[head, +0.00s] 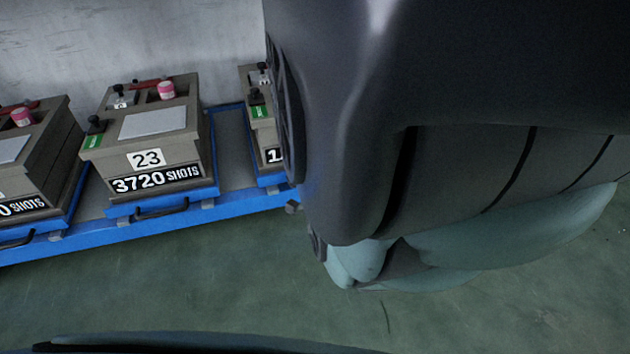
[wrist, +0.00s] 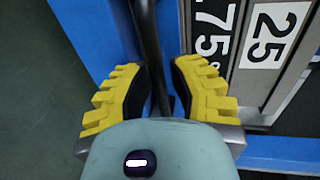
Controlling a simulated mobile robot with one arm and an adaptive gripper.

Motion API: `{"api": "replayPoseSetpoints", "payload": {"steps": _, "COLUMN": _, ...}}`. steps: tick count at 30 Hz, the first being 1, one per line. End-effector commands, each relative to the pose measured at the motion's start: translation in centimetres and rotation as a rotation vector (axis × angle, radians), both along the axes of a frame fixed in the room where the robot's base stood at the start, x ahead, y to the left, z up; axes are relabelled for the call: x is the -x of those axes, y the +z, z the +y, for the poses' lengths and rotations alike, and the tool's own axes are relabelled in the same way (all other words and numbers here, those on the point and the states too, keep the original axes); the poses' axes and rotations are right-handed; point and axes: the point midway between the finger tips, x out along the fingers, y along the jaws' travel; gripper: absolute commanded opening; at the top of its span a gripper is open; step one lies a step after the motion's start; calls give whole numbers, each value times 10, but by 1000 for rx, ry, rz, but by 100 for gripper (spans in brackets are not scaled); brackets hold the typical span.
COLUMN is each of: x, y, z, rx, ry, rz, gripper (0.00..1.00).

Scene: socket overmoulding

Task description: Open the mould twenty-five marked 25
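The mould 25 shows in the wrist view by its white plate (wrist: 270,35) marked 25, turned on its side, beside a dark plate (wrist: 213,40) with large white digits, partly cut off. In front of it a dark bar handle (wrist: 147,35) runs down from the top edge along the blue tray (wrist: 92,30). My gripper (wrist: 160,78) has its yellow ribbed fingers on either side of this handle, with narrow gaps left and right, so it looks open around it. In the head view my arm hides mould 25 and the gripper.
In the head view, mould 23 (head: 140,130), marked 3720 shots, sits on a blue rack (head: 235,205) with its own front handle (head: 162,209). Another mould (head: 40,140) stands left of it, and one (head: 262,125) is partly hidden by my arm. The green floor (head: 200,280) in front is clear.

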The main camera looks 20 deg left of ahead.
Motion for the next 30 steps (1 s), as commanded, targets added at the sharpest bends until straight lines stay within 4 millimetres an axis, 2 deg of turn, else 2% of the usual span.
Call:
{"api": "replayPoseSetpoints", "payload": {"steps": 1, "x": 0, "y": 0, "z": 0, "rx": 0, "ry": 0, "rz": 0, "gripper": 13}}
{"api": "replayPoseSetpoints", "payload": {"steps": 5, "x": 0, "y": 0, "z": 0, "rx": 0, "ry": 0, "rz": 0, "gripper": 0}}
{"api": "replayPoseSetpoints", "payload": {"steps": 21, "x": 1, "y": 1, "z": 0, "rx": -1, "ry": 0, "rz": -2, "gripper": 0}}
{"api": "replayPoseSetpoints", "payload": {"steps": 30, "x": 19, "y": 2, "z": -7, "rx": -3, "ry": 2, "rz": -2, "gripper": 0}}
